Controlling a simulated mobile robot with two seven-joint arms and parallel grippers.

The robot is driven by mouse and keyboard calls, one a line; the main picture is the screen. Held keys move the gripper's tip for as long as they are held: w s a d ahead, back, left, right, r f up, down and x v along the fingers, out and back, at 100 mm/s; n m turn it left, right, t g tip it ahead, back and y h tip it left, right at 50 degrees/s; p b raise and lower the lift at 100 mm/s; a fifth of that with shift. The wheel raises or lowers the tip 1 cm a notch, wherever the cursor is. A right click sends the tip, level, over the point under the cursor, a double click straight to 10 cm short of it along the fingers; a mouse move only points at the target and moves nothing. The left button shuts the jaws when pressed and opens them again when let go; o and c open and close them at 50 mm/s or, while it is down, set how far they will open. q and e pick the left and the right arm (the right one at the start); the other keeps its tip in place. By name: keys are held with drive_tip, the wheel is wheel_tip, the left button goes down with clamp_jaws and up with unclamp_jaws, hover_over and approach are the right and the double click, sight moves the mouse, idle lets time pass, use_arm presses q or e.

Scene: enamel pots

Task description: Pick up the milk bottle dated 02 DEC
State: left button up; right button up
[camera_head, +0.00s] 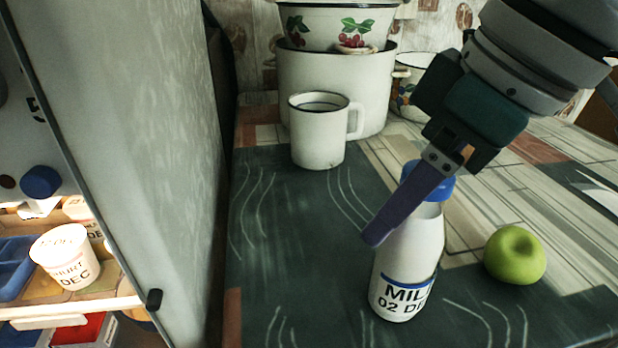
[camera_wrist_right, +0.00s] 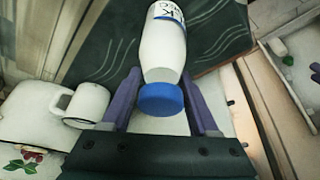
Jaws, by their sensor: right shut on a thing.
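The milk bottle (camera_head: 408,255) is white with a blue cap, and its label reads "MIL…" over "02 D…", the rest cut off from view. It is over the dark patterned part of the table, leaning slightly in the head view; I cannot tell whether its base touches. My right gripper (camera_head: 388,226) comes down from the upper right, with its purple fingers on either side of the bottle's upper part and shut on it. The right wrist view shows the bottle (camera_wrist_right: 165,48) between both fingers (camera_wrist_right: 158,78), cap toward the palm. My left gripper is not in view.
A green apple (camera_head: 515,255) lies right of the bottle. A white mug (camera_head: 318,140) stands behind, before large enamel pots (camera_head: 330,80). At left, a pale upright panel (camera_head: 135,130) borders a lit shelf with a cup (camera_head: 65,257) marked "DEC". The table left of the bottle is clear.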

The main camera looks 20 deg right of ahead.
drive_tip(key=shift+f, duration=0.1)
clamp_jaws()
drive_tip(key=shift+d, duration=0.1)
drive_tip(key=shift+s, duration=0.1)
idle(0.4)
